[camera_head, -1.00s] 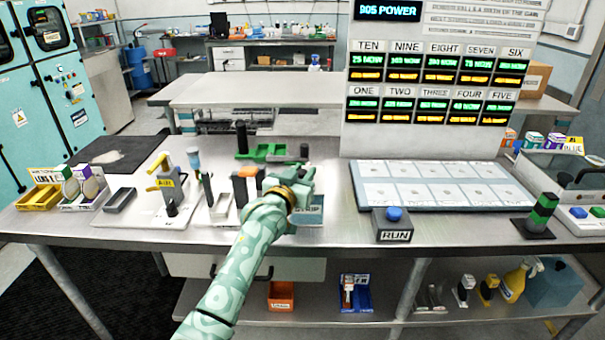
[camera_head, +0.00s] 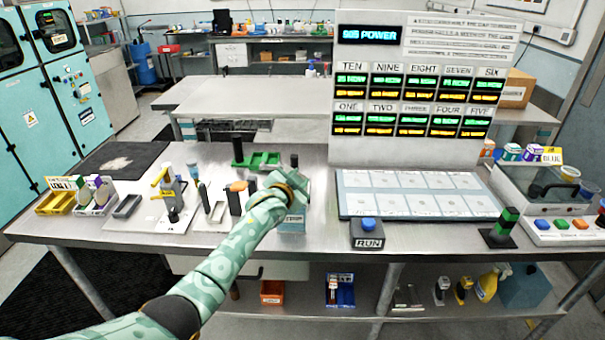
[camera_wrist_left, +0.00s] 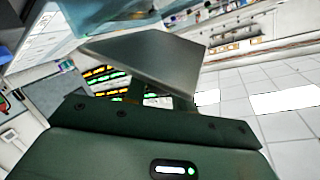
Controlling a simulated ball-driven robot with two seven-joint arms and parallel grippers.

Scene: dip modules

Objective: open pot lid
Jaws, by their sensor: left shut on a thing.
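My left gripper (camera_head: 298,188) reaches over the front middle of the bench in the head view, its arm coming in from the lower left. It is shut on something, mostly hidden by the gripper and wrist. A small blue-teal box-like pot (camera_head: 292,224) with a pale label shows just below it at the bench's front. In the left wrist view a tilted, flat grey plate (camera_wrist_left: 150,58) lies beyond the gripper body and looks like the pot lid. I cannot tell whether it touches the pot. My right gripper is not in view.
A green tray (camera_head: 262,160) lies behind the gripper, with black posts near it. Stands and tools are to the left. The RUN button box (camera_head: 367,234) and a white card mat (camera_head: 345,205) are to the right. A clear tank (camera_head: 560,200) stands at far right.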

